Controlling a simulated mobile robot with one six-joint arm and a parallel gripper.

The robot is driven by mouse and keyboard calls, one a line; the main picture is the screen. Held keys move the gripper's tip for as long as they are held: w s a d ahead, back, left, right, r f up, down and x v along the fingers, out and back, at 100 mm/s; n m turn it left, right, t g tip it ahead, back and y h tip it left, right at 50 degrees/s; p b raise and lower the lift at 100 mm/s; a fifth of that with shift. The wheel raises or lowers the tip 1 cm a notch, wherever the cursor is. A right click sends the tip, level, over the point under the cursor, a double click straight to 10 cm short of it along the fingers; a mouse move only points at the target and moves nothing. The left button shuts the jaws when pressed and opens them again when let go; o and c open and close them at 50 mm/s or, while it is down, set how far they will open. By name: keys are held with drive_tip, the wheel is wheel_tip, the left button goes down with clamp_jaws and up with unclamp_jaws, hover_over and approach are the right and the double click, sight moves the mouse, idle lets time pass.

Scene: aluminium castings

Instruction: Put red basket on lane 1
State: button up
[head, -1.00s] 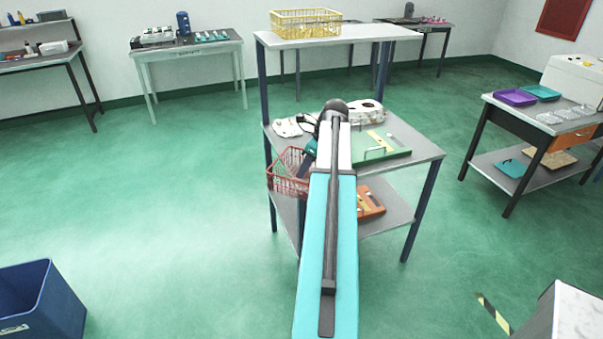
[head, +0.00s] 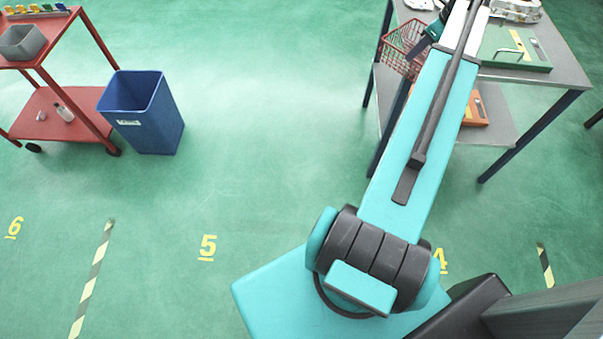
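The red wire basket (head: 398,43) is in the upper right of the head view, at the left edge of the grey shelf unit, partly behind my arm. Whether it rests on the shelf or hangs beside it cannot be told. My arm reaches up to that spot, and its dark wrist end is right next to the basket. Yellow floor numbers 6 (head: 14,228), 5 (head: 207,248) and a partly covered 4 (head: 441,262) are in view. No number 1 shows.
The grey shelf unit (head: 563,72) carries a green board (head: 515,62) and, lower, an orange item (head: 475,110). A blue bin (head: 150,120) stands beside a red cart (head: 60,102) at the left. Striped tape (head: 92,280) marks the floor. The middle floor is clear.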

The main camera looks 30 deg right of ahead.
drive_tip(key=w+a+f+n+g+y, duration=0.1)
drive_tip(key=w+a+f+n+g, duration=0.3)
drive_tip(key=a+f, duration=0.75)
drive_tip(key=w+a+f+n+t+y, duration=0.1)
drive_tip(key=a+f+n, duration=0.6)
drive_tip(key=a+f, duration=0.4)
drive_tip(key=s+a+f+n+g, duration=0.25)
drive_tip(key=a+f+n, duration=0.2)
drive_tip(key=a, duration=0.35)
drive_tip(key=s+a+f+n+g, duration=0.1)
drive_tip(key=s+a+f+n, duration=0.25)
drive_tip(key=a+f, duration=0.4)
drive_tip(key=s+a+f+n+g+h, duration=0.1)
drive_tip(key=s+a+f+n, duration=0.4)
drive_tip(key=s+a, duration=0.3)
drive_tip(key=s+a+f+n+g+h, duration=0.2)
drive_tip(key=s+a+f+n, duration=0.2)
drive_tip(key=s+a+n, duration=0.4)
drive_tip(key=s, duration=0.2)
drive_tip(key=shift+s+f+n, duration=0.3)
drive_tip(key=shift+f, duration=0.1)
drive_tip(key=shift+o, duration=0.6)
drive_tip(key=shift+f, duration=0.1)
wheel_tip(320, 180, down, 4)
drive_tip(key=b, duration=0.4)
drive_tip(key=shift+s+d+r+g, duration=0.1)
drive_tip(key=shift+r+g, duration=0.15)
